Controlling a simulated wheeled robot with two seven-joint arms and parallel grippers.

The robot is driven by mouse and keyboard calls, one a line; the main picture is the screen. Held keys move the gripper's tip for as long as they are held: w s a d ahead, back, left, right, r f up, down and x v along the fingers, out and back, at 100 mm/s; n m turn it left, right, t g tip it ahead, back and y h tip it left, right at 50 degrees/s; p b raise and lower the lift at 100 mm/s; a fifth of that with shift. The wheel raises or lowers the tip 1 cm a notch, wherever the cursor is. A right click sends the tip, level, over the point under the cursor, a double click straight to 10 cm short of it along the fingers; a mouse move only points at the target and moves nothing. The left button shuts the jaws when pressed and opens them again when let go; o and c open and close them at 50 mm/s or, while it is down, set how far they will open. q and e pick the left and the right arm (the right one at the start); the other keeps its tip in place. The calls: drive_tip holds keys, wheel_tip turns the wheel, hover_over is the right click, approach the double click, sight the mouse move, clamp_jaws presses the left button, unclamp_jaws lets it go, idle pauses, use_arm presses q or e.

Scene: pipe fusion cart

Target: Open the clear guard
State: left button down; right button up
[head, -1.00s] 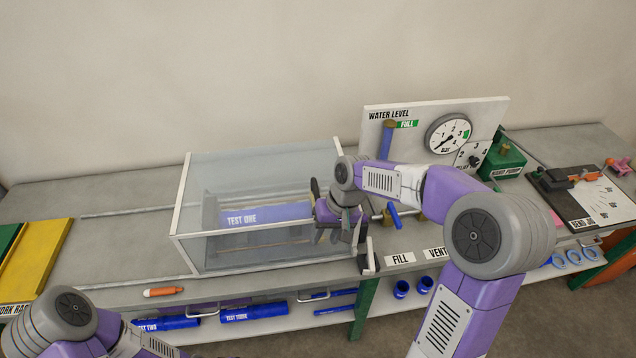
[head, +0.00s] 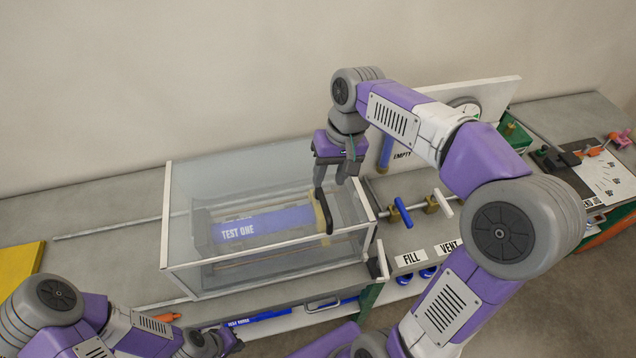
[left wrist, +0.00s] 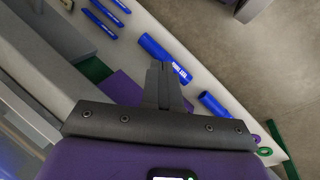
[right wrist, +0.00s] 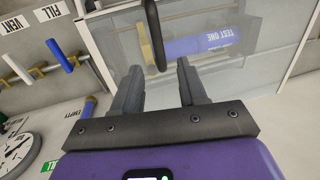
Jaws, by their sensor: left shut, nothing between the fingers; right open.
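The clear guard (head: 240,278) is a see-through box with white edges, standing over the blue TEST ONE pipe (head: 270,222). A black handle (head: 322,212) shows near its right end; it also shows in the right wrist view (right wrist: 153,35). My right gripper (head: 338,182) is above the guard's right end, open and empty. In the right wrist view its fingers (right wrist: 153,82) point towards the handle, which lies ahead between them, apparently not gripped. My left gripper (left wrist: 162,85) is shut and empty, low at the bench front above the shelf.
Blue and white valve levers (head: 402,212) stand right of the guard, near the FILL label (head: 411,258). A gauge board (head: 500,95) stands behind my right arm. Rails (head: 120,226) run left of the guard over clear bench. Blue pipes (left wrist: 165,58) lie on the lower shelf.

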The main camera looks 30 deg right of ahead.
sight(324, 200)
drive_tip(key=f, duration=0.3)
drive_tip(key=a+f, duration=0.1)
drive_tip(key=f, duration=0.1)
drive_tip(key=shift+s+b, duration=0.3)
drive_tip(key=shift+s, duration=0.1)
drive_tip(key=shift+w+a+f, duration=0.1)
drive_tip(key=shift+f, duration=0.5)
clamp_jaws()
